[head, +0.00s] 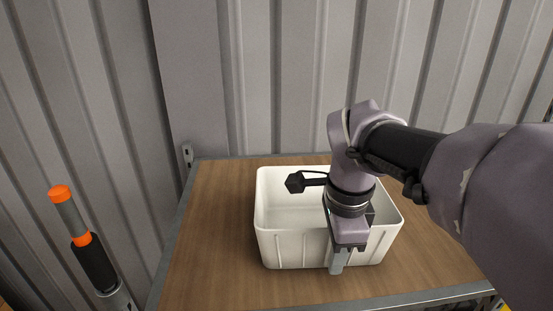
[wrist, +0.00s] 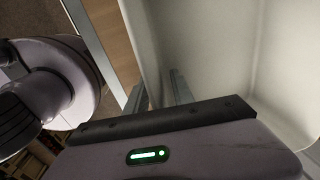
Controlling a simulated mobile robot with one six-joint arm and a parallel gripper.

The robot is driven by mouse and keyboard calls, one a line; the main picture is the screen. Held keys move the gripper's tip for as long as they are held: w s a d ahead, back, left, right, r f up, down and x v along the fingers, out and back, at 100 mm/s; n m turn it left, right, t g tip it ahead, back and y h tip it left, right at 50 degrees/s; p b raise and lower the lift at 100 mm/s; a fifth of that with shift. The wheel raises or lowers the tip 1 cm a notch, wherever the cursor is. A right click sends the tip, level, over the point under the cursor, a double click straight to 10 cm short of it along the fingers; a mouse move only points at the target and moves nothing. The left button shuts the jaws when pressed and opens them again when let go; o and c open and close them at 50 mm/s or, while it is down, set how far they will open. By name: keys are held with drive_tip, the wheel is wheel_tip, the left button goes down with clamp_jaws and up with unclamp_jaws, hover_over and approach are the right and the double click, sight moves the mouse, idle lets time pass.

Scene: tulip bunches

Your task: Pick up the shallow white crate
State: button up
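The shallow white crate (head: 290,243) stands upright on a brown-topped table, and its inside looks empty. My gripper (head: 339,262) points down over the crate's near wall, right of its middle. One finger shows in front of that wall in the head view; the other is hidden there. In the wrist view, my gripper's fingers (wrist: 157,93) are on either side of the crate's wall (wrist: 135,35), with the wall running between them. I cannot tell whether both fingers press on it. The crate seems to rest on the table.
The wooden table top (head: 215,225) has a grey metal edge and free room left of the crate. A ribbed grey metal wall (head: 275,75) stands close behind. A black and grey post with orange bands (head: 88,255) stands at the left, apart from the table.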

drive_tip(key=shift+w+a, duration=0.15)
drive_tip(key=shift+a, duration=0.05)
drive_tip(key=shift+d, duration=0.15)
clamp_jaws()
idle(1.1)
